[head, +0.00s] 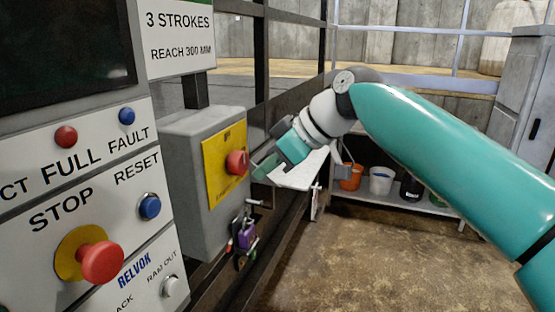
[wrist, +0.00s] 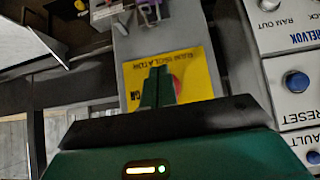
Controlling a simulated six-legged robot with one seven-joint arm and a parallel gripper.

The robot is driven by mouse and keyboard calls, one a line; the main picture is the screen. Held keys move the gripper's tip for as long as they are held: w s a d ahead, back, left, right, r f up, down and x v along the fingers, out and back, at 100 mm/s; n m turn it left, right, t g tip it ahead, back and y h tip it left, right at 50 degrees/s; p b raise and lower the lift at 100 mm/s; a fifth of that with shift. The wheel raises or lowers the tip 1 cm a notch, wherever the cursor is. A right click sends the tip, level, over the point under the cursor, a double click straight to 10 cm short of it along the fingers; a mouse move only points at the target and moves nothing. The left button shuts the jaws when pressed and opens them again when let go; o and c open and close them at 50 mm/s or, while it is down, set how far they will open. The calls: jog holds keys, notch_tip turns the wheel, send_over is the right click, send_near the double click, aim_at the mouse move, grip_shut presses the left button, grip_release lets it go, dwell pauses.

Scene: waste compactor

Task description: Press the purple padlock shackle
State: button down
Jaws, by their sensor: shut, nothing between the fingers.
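The small purple padlock (head: 246,235) hangs low at the right side of the grey isolator box (head: 200,150), in a cluster of small dark, green and metal pieces. Its shackle is too small to make out. In the wrist view the purple padlock (wrist: 150,10) is at the top edge, partly cut off. My gripper (head: 260,171) is shut and empty, above the padlock and near the red knob (head: 237,162) on the yellow plate. In the wrist view my gripper's fingers (wrist: 158,78) lie over the yellow plate (wrist: 198,75) and partly cover the red knob.
A control panel (head: 130,185) with a red stop button (head: 102,262) and blue reset button (head: 149,207) stands left. A white sheet (head: 299,172) is beside my gripper. A shelf with buckets (head: 381,180) stands behind. The floor at right is clear.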

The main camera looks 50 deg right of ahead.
jog(key=w+a+f, duration=0.1)
jog(key=w+f, duration=0.2)
jog(key=f, duration=0.4)
jog(key=shift+f, duration=0.15)
jog(key=shift+w, duration=0.1)
